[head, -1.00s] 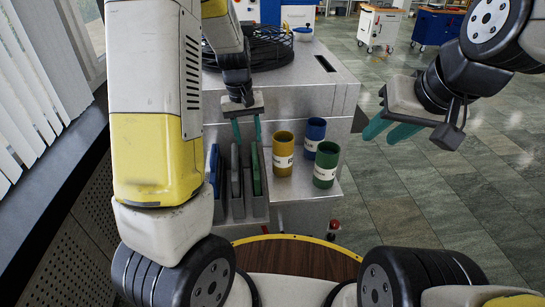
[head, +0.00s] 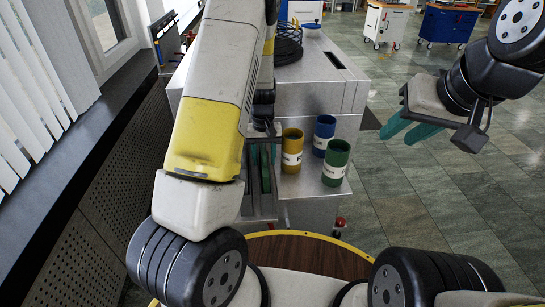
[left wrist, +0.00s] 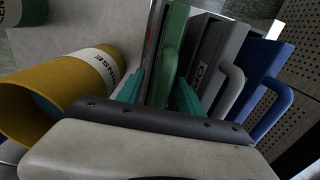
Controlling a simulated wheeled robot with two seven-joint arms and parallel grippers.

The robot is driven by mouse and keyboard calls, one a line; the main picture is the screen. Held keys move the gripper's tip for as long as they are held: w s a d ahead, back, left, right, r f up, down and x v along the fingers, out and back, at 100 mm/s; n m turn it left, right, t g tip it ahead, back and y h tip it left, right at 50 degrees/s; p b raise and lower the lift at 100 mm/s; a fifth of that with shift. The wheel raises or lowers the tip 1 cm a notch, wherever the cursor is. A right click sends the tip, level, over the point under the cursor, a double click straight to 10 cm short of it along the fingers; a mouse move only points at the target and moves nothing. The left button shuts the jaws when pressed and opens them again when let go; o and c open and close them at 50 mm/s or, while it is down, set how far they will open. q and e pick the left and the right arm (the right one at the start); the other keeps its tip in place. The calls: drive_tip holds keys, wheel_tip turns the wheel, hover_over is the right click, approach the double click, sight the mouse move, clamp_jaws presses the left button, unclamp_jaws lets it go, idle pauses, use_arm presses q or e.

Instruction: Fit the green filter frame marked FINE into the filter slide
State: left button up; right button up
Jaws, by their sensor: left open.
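The green filter frame (left wrist: 172,50) stands upright in a rack beside a grey frame (left wrist: 212,65) and a blue frame (left wrist: 262,75). Its marking cannot be read. My left gripper (left wrist: 162,92) is open, with one teal finger on each side of the green frame near its handle; I cannot tell whether they touch it. In the head view the green frame (head: 266,172) and left gripper (head: 262,152) are partly hidden by my left arm. My right gripper (head: 408,130) is open and empty, over the floor at right. I cannot clearly identify the filter slide.
Yellow (head: 292,150), blue (head: 324,135) and green (head: 336,163) cups stand right of the rack. The metal cabinet (head: 310,95) behind has a dark slot (head: 334,60) and a black cable coil (head: 288,45) on top. A window sill (head: 100,130) runs along the left.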

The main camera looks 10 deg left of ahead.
use_arm(q)
clamp_jaws()
idle(1.4)
